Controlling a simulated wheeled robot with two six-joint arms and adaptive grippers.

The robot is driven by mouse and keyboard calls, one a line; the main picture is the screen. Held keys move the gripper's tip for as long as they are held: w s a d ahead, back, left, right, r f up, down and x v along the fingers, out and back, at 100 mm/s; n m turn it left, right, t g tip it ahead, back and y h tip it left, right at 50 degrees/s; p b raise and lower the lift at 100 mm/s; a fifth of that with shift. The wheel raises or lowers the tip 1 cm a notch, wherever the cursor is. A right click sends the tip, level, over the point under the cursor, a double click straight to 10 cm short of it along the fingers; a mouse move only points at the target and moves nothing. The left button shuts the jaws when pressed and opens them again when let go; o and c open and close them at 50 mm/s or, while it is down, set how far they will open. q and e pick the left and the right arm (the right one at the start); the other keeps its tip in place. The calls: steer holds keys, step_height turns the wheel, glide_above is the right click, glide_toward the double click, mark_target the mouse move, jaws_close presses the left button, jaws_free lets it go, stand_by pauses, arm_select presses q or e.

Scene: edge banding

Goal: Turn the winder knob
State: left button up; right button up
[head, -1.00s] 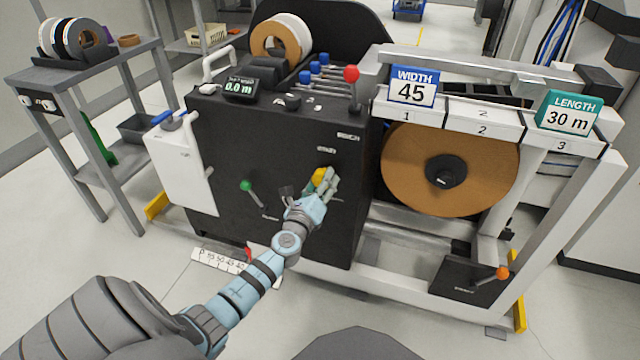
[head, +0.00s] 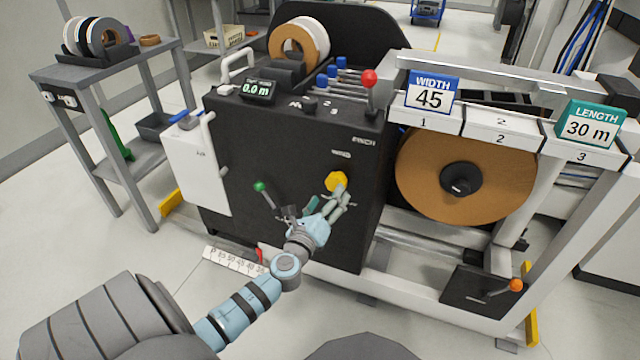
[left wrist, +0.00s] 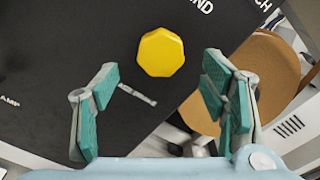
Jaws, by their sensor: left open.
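The winder knob (head: 337,181) is a yellow, many-sided knob on the machine's black front panel (head: 290,150). In the left wrist view the knob (left wrist: 160,52) shows whole, above and between my spread fingers. My left gripper (head: 328,206) is open and empty, just below the knob in the head view and apart from it. In the left wrist view the gripper's teal pads (left wrist: 162,100) stand wide apart with nothing between them. My right gripper is not in view.
A green-tipped lever (head: 260,188) sits left of the knob on the same panel. A red-tipped lever (head: 369,79) stands on top. A large brown roll (head: 425,180) hangs to the right. A white box (head: 192,165) is on the machine's left side.

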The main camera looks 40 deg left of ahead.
arm_select(q)
steer(key=v, duration=0.6)
steer(key=shift+s+d, duration=0.2)
steer(key=shift+s, duration=0.1)
